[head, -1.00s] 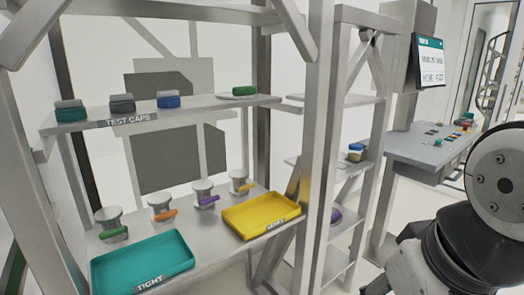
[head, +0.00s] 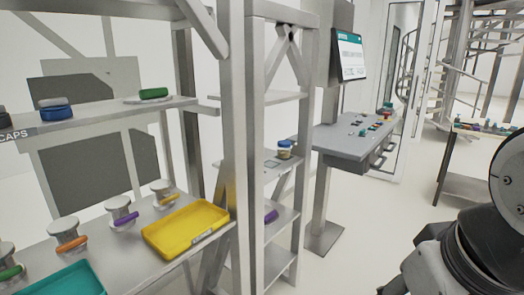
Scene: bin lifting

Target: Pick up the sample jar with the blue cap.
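A small clear jar with a blue cap and yellowish contents (head: 285,149) stands upright on a middle shelf of the narrow metal rack, right of the big rack's post. A separate blue cap (head: 56,109) lies on the upper shelf of the big rack at the left. My arm shows at the lower right, but its gripper is out of view. Nothing covers the jar.
A grey control console (head: 352,140) stands right of the narrow rack. Open floor (head: 375,215) lies in front of it.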

